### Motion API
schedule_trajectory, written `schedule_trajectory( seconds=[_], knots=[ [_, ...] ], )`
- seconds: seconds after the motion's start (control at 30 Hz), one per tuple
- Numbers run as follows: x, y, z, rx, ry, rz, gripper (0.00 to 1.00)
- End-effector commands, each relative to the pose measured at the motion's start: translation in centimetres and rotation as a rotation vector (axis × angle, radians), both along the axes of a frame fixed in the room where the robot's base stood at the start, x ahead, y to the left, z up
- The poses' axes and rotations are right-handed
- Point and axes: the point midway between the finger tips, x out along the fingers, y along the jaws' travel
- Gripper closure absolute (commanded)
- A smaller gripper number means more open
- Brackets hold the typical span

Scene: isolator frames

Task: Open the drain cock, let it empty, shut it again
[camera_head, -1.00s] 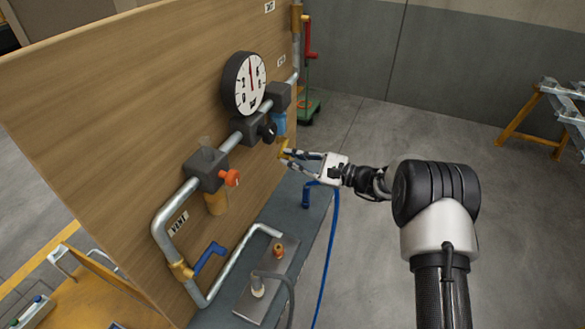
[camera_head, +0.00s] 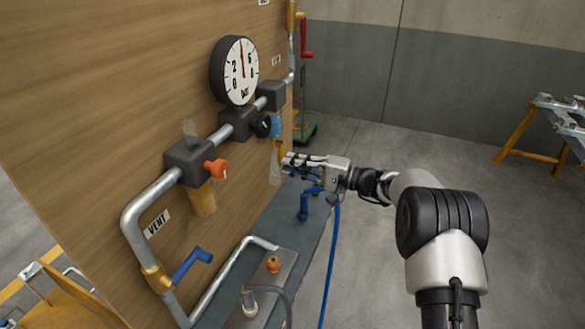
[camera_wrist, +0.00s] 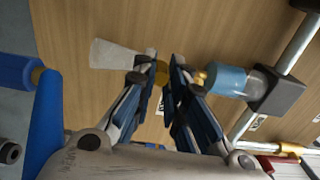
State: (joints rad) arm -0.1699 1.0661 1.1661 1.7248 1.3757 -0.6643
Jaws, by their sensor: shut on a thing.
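The drain cock (camera_head: 281,149) is a small yellow brass piece under the blue bowl (camera_head: 276,126) of a filter on the panel's pipe run. My gripper (camera_head: 287,160) reaches it from the right and is shut on it. In the wrist view the blue bowl (camera_wrist: 228,80) lies to the right of my fingers (camera_wrist: 165,75), with a bit of brass between them. A pale translucent plume (camera_head: 275,168) hangs below the cock. It also shows in the wrist view (camera_wrist: 112,54), flaring left from the fingertips. My fingers hide most of the cock, and the bowl's liquid level cannot be read.
A round gauge (camera_head: 235,71), a black knob (camera_head: 263,126) and an orange knob (camera_head: 216,169) sit close by on the pipe. A blue lever (camera_head: 192,264) is by the VENT label. A blue hose (camera_head: 329,265) hangs below my gripper. Open floor lies right.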

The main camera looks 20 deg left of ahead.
Motion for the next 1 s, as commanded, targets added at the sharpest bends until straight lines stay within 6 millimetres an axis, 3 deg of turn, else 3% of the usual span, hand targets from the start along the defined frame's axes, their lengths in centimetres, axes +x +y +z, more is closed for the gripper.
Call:
schedule_trajectory(
  seconds=[0.4, 0.97, 1.0],
  knots=[
    [1.01, -0.11, -0.13, -0.015, -0.195, -0.001, 1.00],
    [1.17, -0.13, -0.09, -0.018, -0.224, -0.002, 1.00],
    [1.17, -0.13, -0.08, -0.018, -0.224, -0.002, 0.86]
  ],
)
